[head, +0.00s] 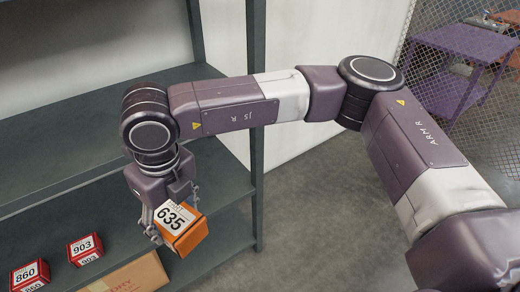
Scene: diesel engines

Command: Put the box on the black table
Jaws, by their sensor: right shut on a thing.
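An orange box (189,240) with a white label reading 635 is in my right gripper (165,222). The gripper is shut on it, with the fingers at the box's left and upper sides. The box is tilted and appears in front of a dark grey shelf unit. I cannot tell whether it touches the shelf behind it. My right arm reaches in from the right edge. My left gripper is out of view. No black table can be made out in this view.
The dark shelf unit (70,150) fills the left side. Red boxes labelled 860 (30,275) and 903 (85,248) and a cardboard box (135,277) sit at lower left. A purple table (465,45) stands behind wire mesh at upper right. Grey floor (310,235) is clear.

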